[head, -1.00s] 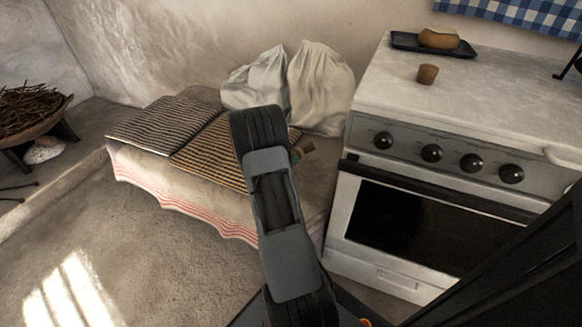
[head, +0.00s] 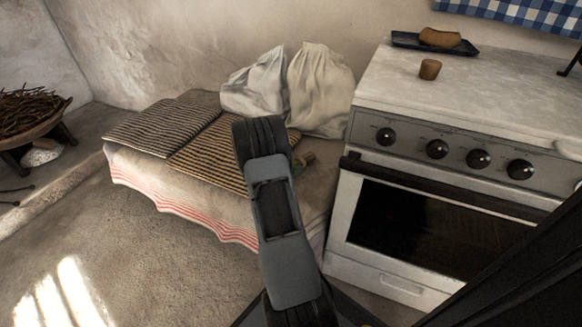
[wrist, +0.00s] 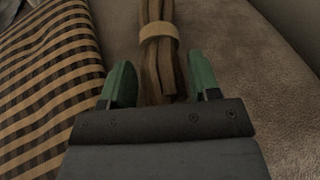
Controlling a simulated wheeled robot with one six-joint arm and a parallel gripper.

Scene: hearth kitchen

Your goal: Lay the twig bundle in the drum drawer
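The twig bundle (wrist: 158,55) is a brown bunch of sticks with a pale tan band around it, lying on the bench's plain cloth. In the wrist view my gripper (wrist: 160,78) is open, with its green fingers on either side of the bundle's near end. The near end of the bundle is hidden behind the gripper body. In the head view a small end of the bundle (head: 306,158) shows beside my arm, which hides most of my gripper. I cannot make out a drum drawer in either view.
Striped cushions (head: 150,128) lie on the bench to the left, and white sacks (head: 318,90) stand behind. A stove (head: 440,120) with a cup (head: 429,69) and a dark tray (head: 402,40) on top stands close on the right. A twig-filled bowl (head: 30,112) is far left.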

